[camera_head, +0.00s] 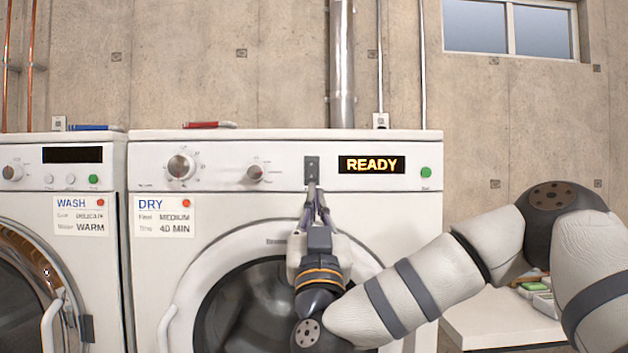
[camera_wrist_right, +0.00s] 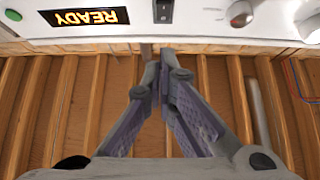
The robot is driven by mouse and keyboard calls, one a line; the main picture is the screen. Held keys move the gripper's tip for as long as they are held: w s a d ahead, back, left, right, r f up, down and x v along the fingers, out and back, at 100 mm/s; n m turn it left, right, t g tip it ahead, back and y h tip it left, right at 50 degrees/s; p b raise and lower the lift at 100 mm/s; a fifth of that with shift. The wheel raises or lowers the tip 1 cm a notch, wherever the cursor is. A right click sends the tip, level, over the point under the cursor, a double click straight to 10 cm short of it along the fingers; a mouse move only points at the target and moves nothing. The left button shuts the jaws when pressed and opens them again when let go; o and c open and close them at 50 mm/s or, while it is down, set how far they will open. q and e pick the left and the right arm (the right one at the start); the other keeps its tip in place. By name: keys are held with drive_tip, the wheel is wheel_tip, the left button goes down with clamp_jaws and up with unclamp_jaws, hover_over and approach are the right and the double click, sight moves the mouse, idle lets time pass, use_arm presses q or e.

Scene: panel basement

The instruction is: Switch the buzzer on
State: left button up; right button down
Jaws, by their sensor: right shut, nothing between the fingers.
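A dark grey plate with a small switch (camera_head: 311,169) sits on the dryer's control panel, left of the lit READY display (camera_head: 371,165). I take it for the buzzer switch; no label on it is readable. The switch (camera_wrist_right: 163,11) shows at the top of the right wrist view as a dark rocker. My right gripper (camera_head: 315,188) is shut and empty, its fingertips just below the plate in the head view. In the right wrist view the closed fingertips (camera_wrist_right: 167,52) appear a little apart from the switch. Whether they touch the panel is unclear. My left gripper is not in view.
The dryer (camera_head: 230,208) has a large dial (camera_head: 181,166), a smaller knob (camera_head: 255,172) and a green button (camera_head: 426,172). A washer (camera_head: 40,205) stands at left. A red pen-like object (camera_head: 209,125) lies on the dryer top. A white surface (camera_head: 495,318) is at right.

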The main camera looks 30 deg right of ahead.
sight(314, 163)
drive_tip(key=w+d+r, duration=0.1)
drive_tip(key=w, duration=0.1)
drive_tip(key=w+d+r, duration=0.1)
drive_tip(key=w+d, duration=0.1)
drive_tip(key=w+d+r, duration=0.1)
drive_tip(key=w, duration=0.2)
drive_tip(key=shift+w+d+r+b, duration=0.1)
drive_tip(key=shift+d+b, duration=0.1)
drive_tip(key=shift+b, duration=0.1)
drive_tip(key=shift+w+d, duration=0.15)
drive_tip(key=shift+w, duration=0.05)
drive_tip(key=shift+r, duration=0.1)
